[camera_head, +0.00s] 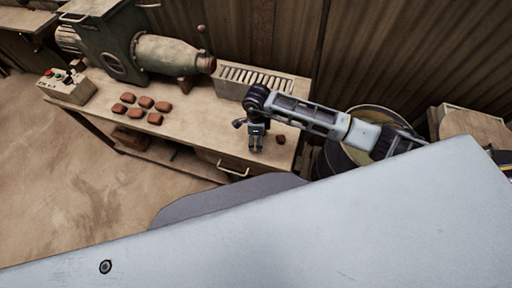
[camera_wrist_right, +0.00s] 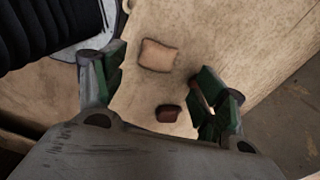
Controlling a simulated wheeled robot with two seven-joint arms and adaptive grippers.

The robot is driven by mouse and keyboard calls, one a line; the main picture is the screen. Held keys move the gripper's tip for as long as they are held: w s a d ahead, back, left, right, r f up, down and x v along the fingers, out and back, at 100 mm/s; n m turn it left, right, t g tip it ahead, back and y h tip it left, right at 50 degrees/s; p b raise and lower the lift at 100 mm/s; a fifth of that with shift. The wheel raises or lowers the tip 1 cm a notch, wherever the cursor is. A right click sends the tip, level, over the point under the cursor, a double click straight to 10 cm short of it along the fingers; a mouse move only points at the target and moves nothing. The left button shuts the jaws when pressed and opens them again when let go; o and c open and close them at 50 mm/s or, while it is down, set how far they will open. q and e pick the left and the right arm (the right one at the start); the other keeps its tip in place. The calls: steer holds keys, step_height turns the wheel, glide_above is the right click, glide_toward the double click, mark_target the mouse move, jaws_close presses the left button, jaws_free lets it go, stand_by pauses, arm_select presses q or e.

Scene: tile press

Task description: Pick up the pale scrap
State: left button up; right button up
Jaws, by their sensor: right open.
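The pale scrap (camera_wrist_right: 158,56) is a flat, light tan piece with darker edges. It lies on the bench top in the right wrist view, beyond the space between my fingers. In the head view I cannot make it out; my right gripper may hide it. My right gripper (camera_head: 256,147) points down over the right part of the bench. In its wrist view the gripper (camera_wrist_right: 163,82) is open, with green-padded fingers apart and nothing between them. A smaller dark brown scrap (camera_wrist_right: 169,113) lies nearer the gripper; a dark brown piece also shows beside it in the head view (camera_head: 280,139). My left gripper is not in view.
Several reddish-brown pieces (camera_head: 145,102) lie at the bench's left. A green press machine (camera_head: 118,42) stands behind them, with a control box (camera_head: 66,85) at left. A slotted rack (camera_head: 258,80) stands behind my gripper. A drum (camera_head: 376,116) stands right of the bench.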

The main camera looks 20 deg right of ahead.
steer(key=shift+s+f+p, duration=0.15)
steer(key=shift+f+p, duration=0.15)
steer(key=shift+f, duration=2.3)
steer(key=c, duration=1.1)
